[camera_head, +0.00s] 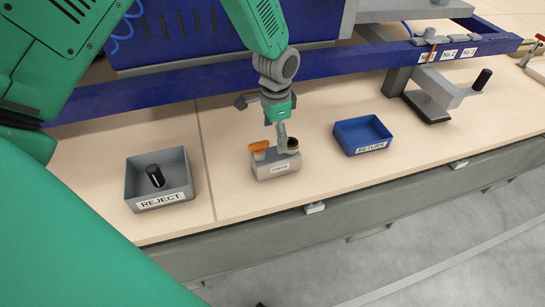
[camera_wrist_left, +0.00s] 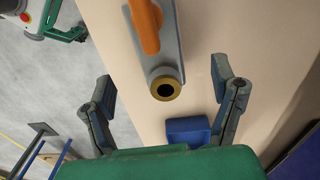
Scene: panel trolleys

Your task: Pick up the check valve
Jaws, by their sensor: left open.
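A short round part with a brass-coloured ring and dark centre, which I take as the check valve (camera_head: 293,145), stands at the right end of a grey labelled block (camera_head: 277,168). In the left wrist view the valve (camera_wrist_left: 165,84) shows end-on, its ring facing the camera. My left gripper (camera_head: 282,136) is above the block, beside the valve in the head view. In the left wrist view its open fingers (camera_wrist_left: 163,84) lie on either side of the valve, apart from it. One finger partly covers the block in the head view. My right gripper is not in view.
An orange part (camera_head: 259,146) sits at the block's left end. A grey REJECT tray (camera_head: 140,187) holds a black knob (camera_head: 155,175). A blue RETURN tray (camera_head: 345,142) stands to the right. A blue rail (camera_head: 340,62) runs behind. Bare bench lies between the trays and block.

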